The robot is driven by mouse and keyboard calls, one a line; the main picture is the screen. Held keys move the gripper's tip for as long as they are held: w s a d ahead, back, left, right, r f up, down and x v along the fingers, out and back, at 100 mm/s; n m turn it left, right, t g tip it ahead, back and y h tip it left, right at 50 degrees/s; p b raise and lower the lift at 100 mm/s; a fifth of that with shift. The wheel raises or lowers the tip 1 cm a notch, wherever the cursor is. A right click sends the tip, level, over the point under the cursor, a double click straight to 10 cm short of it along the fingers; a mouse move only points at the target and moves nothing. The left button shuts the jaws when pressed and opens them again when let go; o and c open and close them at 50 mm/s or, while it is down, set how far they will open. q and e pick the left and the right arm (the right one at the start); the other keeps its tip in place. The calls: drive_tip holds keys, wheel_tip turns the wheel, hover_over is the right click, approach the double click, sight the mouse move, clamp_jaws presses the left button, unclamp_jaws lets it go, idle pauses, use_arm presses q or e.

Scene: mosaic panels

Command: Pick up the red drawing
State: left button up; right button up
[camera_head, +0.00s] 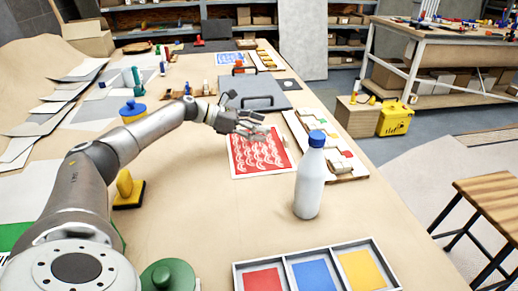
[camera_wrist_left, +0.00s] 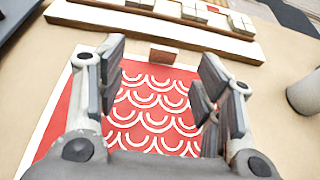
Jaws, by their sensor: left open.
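The red drawing (camera_head: 258,158) is a red sheet with white scalloped arcs and a white border. It lies flat on the table near the middle of the head view. In the left wrist view the red drawing (camera_wrist_left: 150,112) fills the space between and below the fingers. My left gripper (camera_head: 250,122) is above the far part of the drawing, with its fingers spread. In the left wrist view my left gripper (camera_wrist_left: 160,85) is open and empty, one finger on each side of the drawing. Whether the fingertips touch the sheet cannot be told. My right gripper does not show.
A white bottle with a blue cap (camera_head: 309,178) stands right of the drawing. A tray with red, blue and yellow squares (camera_head: 310,243) is at the front. A wooden board with small blocks (camera_head: 343,170) lies to the right. A grey case (camera_head: 252,92) is behind.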

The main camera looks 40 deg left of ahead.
sight(285, 138)
use_arm(q)
drive_tip(key=x, duration=0.3)
drive_tip(key=shift+d+r, duration=0.2)
drive_tip(key=shift+d, duration=0.2)
drive_tip(key=x, duration=0.3)
drive_tip(key=f+x, duration=0.1)
drive_tip(key=x, duration=0.1)
drive_tip(key=shift+s, duration=0.25)
drive_tip(key=shift+w+d+f, duration=0.15)
drive_tip(key=shift+w+d, duration=0.05)
drive_tip(key=shift+w, duration=0.05)
drive_tip(key=shift+s, duration=0.1)
drive_tip(key=shift+c, duration=0.3)
drive_tip(key=c, duration=1.1)
drive_tip(key=shift+o, duration=0.2)
